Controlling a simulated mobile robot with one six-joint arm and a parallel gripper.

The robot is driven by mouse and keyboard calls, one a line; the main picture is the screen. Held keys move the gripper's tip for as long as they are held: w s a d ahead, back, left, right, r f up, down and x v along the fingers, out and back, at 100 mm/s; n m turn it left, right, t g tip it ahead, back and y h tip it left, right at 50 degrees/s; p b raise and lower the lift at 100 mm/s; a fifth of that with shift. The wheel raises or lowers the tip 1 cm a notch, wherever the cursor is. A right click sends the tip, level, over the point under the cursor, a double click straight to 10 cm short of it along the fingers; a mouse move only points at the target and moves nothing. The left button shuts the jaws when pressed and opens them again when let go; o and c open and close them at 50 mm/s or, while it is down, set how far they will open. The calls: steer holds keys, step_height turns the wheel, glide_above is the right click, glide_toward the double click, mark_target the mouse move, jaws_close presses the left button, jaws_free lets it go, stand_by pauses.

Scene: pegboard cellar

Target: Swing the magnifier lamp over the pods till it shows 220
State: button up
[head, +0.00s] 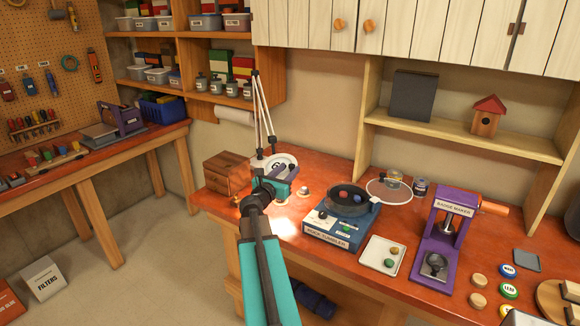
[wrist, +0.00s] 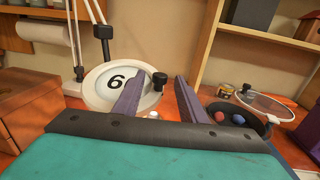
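The magnifier lamp (head: 265,112) stands at the back left of the red bench top, with thin white arms. Its round white head (head: 285,160) hangs low at my gripper (head: 279,183). In the wrist view the head (wrist: 97,92) shows a large black 6 in its lens, and a black knob (wrist: 160,79) sits on its right rim. My gripper (wrist: 160,88) is open, its purple fingers apart, with the knob between the tips in the picture. I cannot tell whether they touch it. A small pale piece (head: 304,191), perhaps a pod, sits right of my gripper. My arm hides part of the bench.
A wooden box (head: 226,172) stands left of the lamp. The blue rock tumbler (head: 340,222), a white tray (head: 383,254) and the purple badge maker (head: 449,230) stand to the right. A shelf (head: 465,138) overhangs the back right.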

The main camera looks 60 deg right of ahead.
mark_target(290, 168)
steer(key=shift+w+d+p, duration=0.2)
steer(key=shift+d+p, duration=0.3)
steer(key=shift+d, duration=1.4)
steer(key=shift+c, duration=0.3)
jaws_close()
